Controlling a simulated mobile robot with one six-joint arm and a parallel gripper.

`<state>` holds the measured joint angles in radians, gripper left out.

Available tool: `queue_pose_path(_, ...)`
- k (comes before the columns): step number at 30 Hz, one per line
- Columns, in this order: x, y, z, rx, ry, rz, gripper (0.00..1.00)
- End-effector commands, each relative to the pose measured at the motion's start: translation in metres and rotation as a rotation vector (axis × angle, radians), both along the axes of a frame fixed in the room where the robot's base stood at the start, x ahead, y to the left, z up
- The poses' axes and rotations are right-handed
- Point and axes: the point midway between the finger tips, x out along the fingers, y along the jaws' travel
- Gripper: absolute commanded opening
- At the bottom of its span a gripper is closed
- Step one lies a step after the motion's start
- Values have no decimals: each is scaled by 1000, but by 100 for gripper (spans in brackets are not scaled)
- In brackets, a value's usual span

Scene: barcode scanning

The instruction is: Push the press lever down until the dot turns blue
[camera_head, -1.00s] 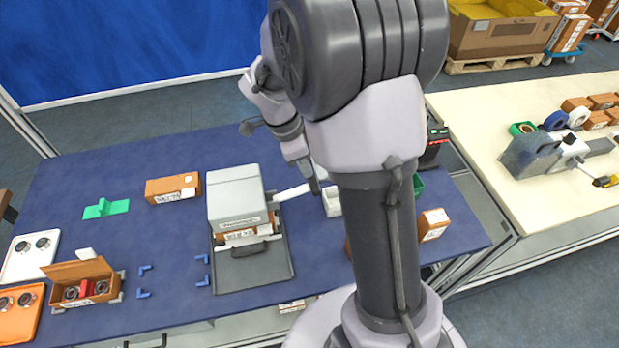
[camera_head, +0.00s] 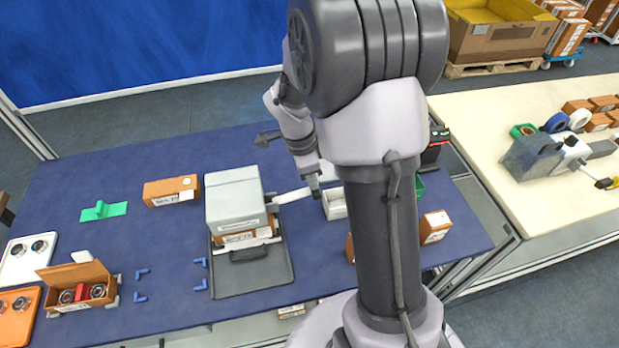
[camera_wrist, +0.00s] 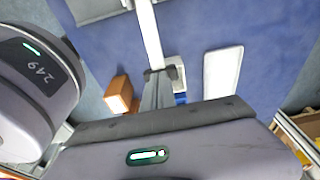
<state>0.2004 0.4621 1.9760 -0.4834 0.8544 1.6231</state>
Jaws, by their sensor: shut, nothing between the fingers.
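The grey press (camera_head: 234,200) stands on the blue table with a brown box (camera_head: 240,237) in its front opening. Its pale lever (camera_head: 292,195) sticks out to the right; in the wrist view the lever (camera_wrist: 149,35) runs from the top edge down to my fingertips. My gripper (camera_head: 314,187) is shut and empty, its tips at or very near the lever's outer end; it also shows in the wrist view (camera_wrist: 160,76). I cannot tell whether they touch. I cannot make out the dot in either view.
A white tray (camera_head: 334,204) lies just right of the lever, partly behind my arm. A brown box (camera_head: 435,227) stands farther right. A long brown box (camera_head: 172,190), a green part (camera_head: 104,210) and an open carton (camera_head: 78,270) are left of the press. Blue corner markers (camera_head: 141,297) lie between.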

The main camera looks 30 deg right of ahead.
Motion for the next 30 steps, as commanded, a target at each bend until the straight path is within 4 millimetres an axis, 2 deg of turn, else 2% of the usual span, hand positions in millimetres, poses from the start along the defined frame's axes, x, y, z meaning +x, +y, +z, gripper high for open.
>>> queue_pose_path(7,-4,-12,-26,182,-53,-8,0)
queue_pose_path(18,-5,-17,-64,183,-52,1,0)
queue_pose_path(30,-6,-15,-89,184,-47,1,0)
